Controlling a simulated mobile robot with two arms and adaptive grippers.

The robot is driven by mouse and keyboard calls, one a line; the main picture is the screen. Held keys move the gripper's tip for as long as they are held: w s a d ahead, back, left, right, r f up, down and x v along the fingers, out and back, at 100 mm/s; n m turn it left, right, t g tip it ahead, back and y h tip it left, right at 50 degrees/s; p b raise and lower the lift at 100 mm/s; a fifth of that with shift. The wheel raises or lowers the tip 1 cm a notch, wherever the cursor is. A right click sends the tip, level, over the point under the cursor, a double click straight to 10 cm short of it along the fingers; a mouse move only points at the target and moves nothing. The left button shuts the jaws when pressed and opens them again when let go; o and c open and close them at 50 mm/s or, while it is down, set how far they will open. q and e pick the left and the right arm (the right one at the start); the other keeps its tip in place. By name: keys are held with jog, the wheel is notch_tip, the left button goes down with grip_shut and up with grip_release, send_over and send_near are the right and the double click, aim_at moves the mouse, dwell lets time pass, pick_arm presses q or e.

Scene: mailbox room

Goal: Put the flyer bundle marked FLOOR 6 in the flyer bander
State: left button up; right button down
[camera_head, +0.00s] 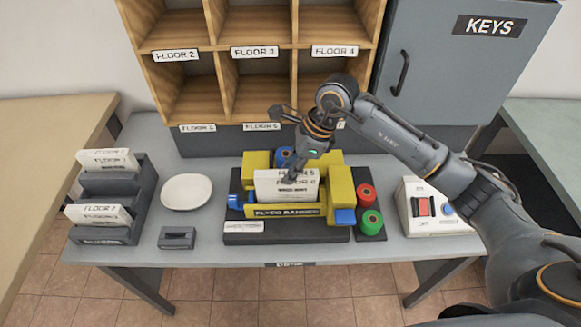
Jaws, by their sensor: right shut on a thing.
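A white flyer bundle (270,187) stands upright in the flyer bander (297,234), between its yellow blocks and behind the yellow strip marked FLYER BANDER. The print on the bundle is small and partly covered; a line looks like FLOOR 6, but I cannot read it surely. My right gripper (292,176) comes down from above and is shut on the bundle's upper edge, hiding part of it. Whether the bundle touches the bander's bottom is hidden. My left gripper is out of view.
A dark rack (92,234) at left holds bundles marked FLOOR 1 (108,160) and FLOOR 3 (97,214). A white dish (186,192) and a small dark block (177,238) stand beside it. A switch box (432,211) stands at right. Wooden pigeonholes (250,55) and the KEYS cabinet (455,70) are behind.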

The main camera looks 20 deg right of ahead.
jog(key=shift+f, duration=0.3)
jog(key=shift+f, duration=0.1)
jog(key=shift+f+b, duration=1.35)
jog(key=shift+b, duration=0.1)
jog(key=c, duration=1.1)
grip_release()
jog(key=shift+o, duration=0.2)
jog(key=shift+r, duration=0.1)
